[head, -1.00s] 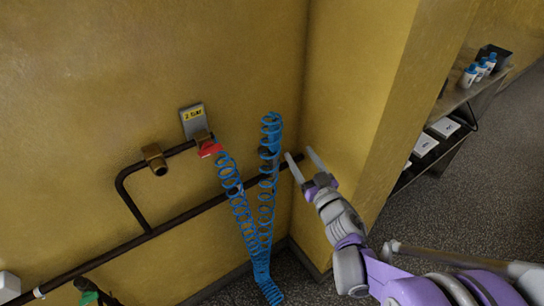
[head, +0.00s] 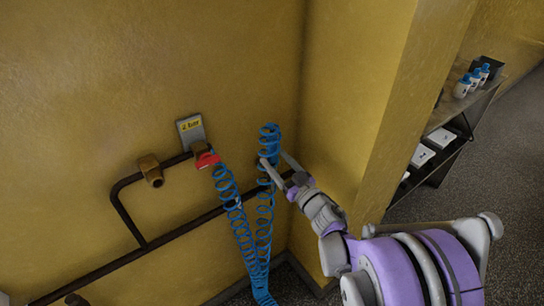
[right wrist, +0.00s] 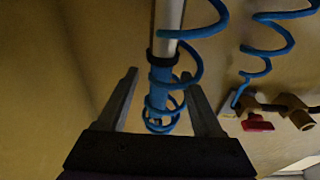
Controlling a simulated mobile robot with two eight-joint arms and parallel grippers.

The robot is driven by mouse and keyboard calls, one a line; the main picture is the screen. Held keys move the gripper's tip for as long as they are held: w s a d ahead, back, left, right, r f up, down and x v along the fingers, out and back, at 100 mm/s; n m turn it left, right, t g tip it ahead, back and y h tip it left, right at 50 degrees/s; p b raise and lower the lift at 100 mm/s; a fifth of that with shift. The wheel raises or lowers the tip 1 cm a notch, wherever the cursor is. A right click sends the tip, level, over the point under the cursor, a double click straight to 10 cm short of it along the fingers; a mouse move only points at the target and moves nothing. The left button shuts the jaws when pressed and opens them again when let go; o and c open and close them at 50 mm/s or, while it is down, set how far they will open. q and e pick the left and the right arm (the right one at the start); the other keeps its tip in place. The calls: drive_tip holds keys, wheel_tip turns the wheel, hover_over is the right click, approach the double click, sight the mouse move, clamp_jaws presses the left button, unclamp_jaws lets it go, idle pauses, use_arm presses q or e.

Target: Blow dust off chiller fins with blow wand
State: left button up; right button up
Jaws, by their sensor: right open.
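The blow wand hangs against the wall near the corner, its blue part (head: 270,150) partly hidden by the coils of its blue hose (head: 225,184). In the right wrist view it shows a silver tube (right wrist: 168,16), a black collar and a blue grip (right wrist: 161,84). My right gripper (head: 274,162) is open, with one finger on each side of the blue grip. The fingers in the right wrist view (right wrist: 160,76) look apart from the grip. Hose coils loop around the wand between the fingers. My left gripper and the chiller fins are not in view.
A dark pipe (head: 178,233) runs along the wall.

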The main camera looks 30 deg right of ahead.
drive_tip(key=shift+w+a+r, duration=0.15)
drive_tip(key=shift+w, duration=1.1)
clamp_jaws()
